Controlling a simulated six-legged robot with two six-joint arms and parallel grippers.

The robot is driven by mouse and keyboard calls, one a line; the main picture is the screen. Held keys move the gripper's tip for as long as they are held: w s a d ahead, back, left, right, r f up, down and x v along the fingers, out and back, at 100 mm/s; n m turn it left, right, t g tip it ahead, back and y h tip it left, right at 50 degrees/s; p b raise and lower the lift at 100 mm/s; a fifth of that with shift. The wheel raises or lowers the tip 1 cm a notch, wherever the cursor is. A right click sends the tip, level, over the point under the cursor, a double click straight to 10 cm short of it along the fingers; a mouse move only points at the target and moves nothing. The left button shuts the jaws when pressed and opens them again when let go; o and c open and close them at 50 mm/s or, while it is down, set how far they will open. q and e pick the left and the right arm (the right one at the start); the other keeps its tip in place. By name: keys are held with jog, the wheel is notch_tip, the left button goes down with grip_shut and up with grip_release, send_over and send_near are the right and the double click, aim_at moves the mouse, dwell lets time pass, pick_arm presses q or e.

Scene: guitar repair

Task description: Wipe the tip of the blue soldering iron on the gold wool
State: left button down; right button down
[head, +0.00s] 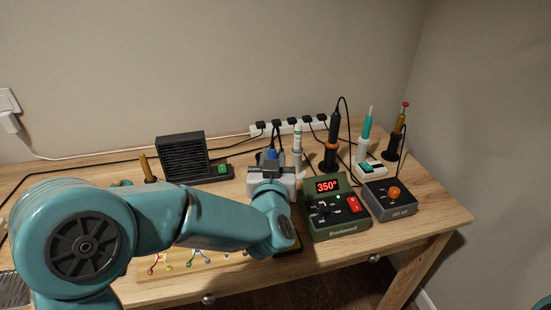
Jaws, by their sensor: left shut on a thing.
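My left arm comes in from the left, and its grey gripper (272,172) is over the middle of the bench, left of the green control box. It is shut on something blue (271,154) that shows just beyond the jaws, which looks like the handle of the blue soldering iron. The iron's tip is hidden behind the gripper. I cannot make out the gold wool; it may be hidden by my arm and gripper. My right gripper is not in view.
The green control box (337,226) reads 350°. A smaller grey box (389,204) with an orange knob stands to its right. Several upright tools stand behind. A black slatted unit (181,157) and a power strip (291,127) line the back. A board with coloured clips lies in front.

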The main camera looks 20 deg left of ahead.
pick_arm(q)
jog(key=shift+s+a, duration=0.15)
jog(key=shift+a, duration=0.1)
notch_tip(320, 180, up, 7)
jog(key=p, duration=0.5)
jog(key=a+r, duration=0.2)
jog(key=a, duration=0.6)
dwell(0.5)
dwell(0.4)
